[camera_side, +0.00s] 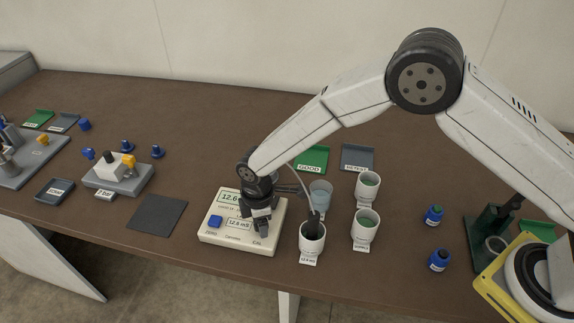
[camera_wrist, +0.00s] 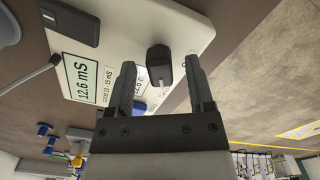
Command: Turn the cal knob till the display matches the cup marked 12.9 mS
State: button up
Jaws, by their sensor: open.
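The cream meter (camera_side: 210,238) stands near the front edge of the table, and its display (camera_wrist: 82,80) reads 12.6 mS. The black cal knob (camera_wrist: 160,66) with a pale pointer mark shows in the wrist view; my gripper hides it in the side view. My gripper (camera_side: 261,226) is over the right part of the meter, pointing down. In the wrist view my gripper (camera_wrist: 159,72) is open, with one finger on each side of the knob; contact is not visible. A white cup (camera_side: 312,240) right of the meter holds a dark probe (camera_side: 312,222); its small label seems to read 12.9 mS.
A blue knob (camera_side: 215,221) sits at the meter's left. A clear blue-tinted cup (camera_side: 321,192) and two white cups (camera_side: 367,188) (camera_side: 364,232) stand close at the right. A dark mat (camera_side: 157,214) lies left of the meter. Blue-capped bottles (camera_side: 434,215) stand farther right.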

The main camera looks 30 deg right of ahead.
jog(key=shift+c, duration=0.2)
grip_shut()
jog(key=shift+m, duration=2.9)
jog(key=shift+o, duration=0.2)
grip_release()
